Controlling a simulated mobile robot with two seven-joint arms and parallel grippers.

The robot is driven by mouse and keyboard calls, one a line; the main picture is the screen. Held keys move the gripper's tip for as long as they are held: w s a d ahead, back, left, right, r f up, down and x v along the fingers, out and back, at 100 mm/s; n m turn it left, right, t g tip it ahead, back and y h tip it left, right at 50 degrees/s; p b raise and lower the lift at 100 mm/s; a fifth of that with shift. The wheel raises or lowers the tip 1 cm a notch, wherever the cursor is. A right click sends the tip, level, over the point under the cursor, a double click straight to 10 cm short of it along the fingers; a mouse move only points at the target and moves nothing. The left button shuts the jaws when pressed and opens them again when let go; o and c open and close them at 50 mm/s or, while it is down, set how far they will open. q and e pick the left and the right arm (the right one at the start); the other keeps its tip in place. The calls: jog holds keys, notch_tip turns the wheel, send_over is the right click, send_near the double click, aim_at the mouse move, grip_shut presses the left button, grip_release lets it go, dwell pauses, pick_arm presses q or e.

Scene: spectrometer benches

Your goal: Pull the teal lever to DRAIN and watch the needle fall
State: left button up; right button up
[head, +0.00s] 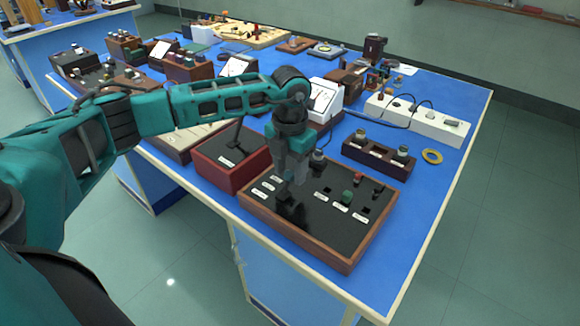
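My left gripper (286,196) points down over the left part of a black panel with a wooden frame (325,250). Its fingers are dark against the panel, so I cannot tell whether they are open or shut, touching the panel or holding anything. A small green knob (347,198) stands on the panel to the right of the gripper. No teal lever shows clearly; the gripper may hide it. White labels lie on the panel, too small to read. A white-faced meter (324,100) stands behind the gripper, partly covered by my arm; its needle is too small to read. My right gripper is not in view.
A red box with a dark lever (232,165) stands just left of the panel. The blue bench top (430,215) is clear at right.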

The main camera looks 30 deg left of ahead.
pick_arm(q)
grip_shut()
